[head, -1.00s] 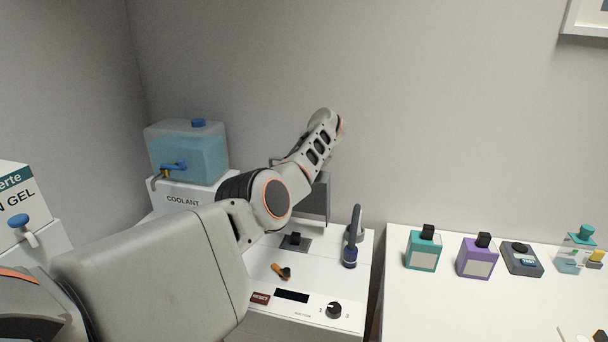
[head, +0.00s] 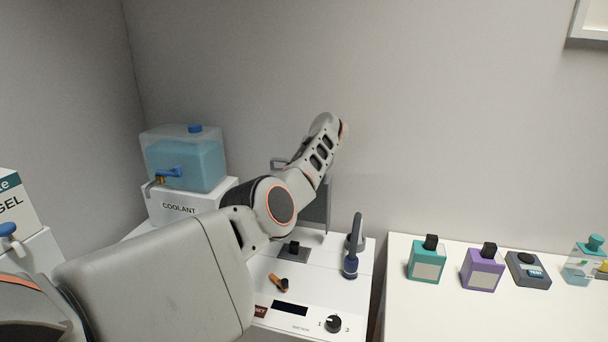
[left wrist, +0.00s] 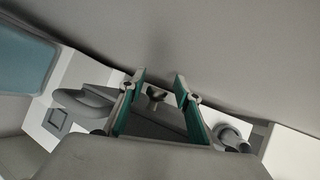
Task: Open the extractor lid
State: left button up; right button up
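The extractor is the white machine (head: 322,262) below my left arm. Its grey lid (head: 317,207) stands upright at the back of the machine, partly hidden by my arm. A grey bar (head: 279,163) shows just left of my wrist, near the lid's top. My left gripper's fingers are hidden in the head view. In the left wrist view the two teal fingers of my left gripper (left wrist: 159,78) are apart, with a small dark knob-like part (left wrist: 156,95) seen between them. I cannot tell whether they touch the lid. My right gripper is not in view.
A blue coolant tank (head: 186,160) stands left of the extractor. A dark blue handle (head: 351,262) and a black dial (head: 333,323) are on the machine. A white table at right holds a teal bottle (head: 427,262), a purple bottle (head: 482,270) and a dark device (head: 527,269).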

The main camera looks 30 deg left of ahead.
pick_arm(q)
notch_tip(320, 180, up, 10)
dwell(0.8)
dwell(0.4)
